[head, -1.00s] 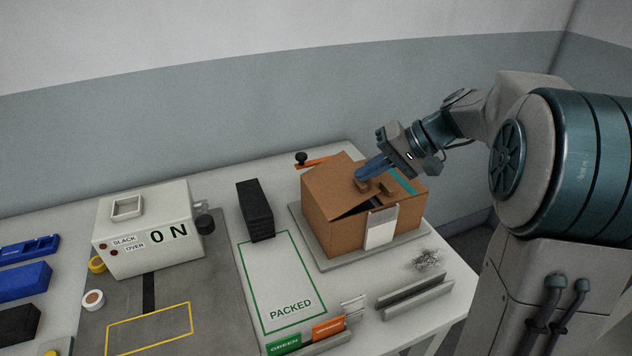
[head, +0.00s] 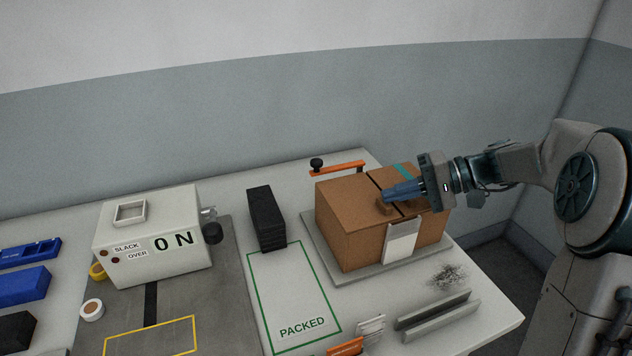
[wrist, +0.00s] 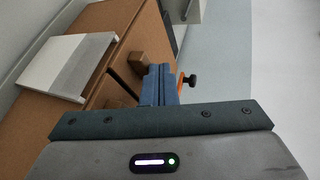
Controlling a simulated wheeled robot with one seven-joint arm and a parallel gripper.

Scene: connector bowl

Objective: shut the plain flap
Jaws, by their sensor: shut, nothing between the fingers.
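The brown cardboard box (head: 345,245) stands on a grey base plate. Its plain flap (head: 345,196) lies level across the top, with a thin dark seam between it and the teal-striped flap (head: 402,169), which also lies flat. A wooden knob (head: 384,208) sits on the plain flap near the seam. My gripper (head: 386,196) is shut and empty, its blue fingers reaching from the right across the seam to just over the plain flap by the knob. The wrist view shows the fingers (wrist: 158,83) beside a knob (wrist: 127,62). I cannot tell whether they touch the flap.
A white card (head: 401,243) is on the box's front. An orange bar with a black knob (head: 337,168) stands behind the box. A dark block stack (head: 266,218) and the green PACKED outline (head: 300,328) lie left. Metal rails (head: 437,310) lie in front.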

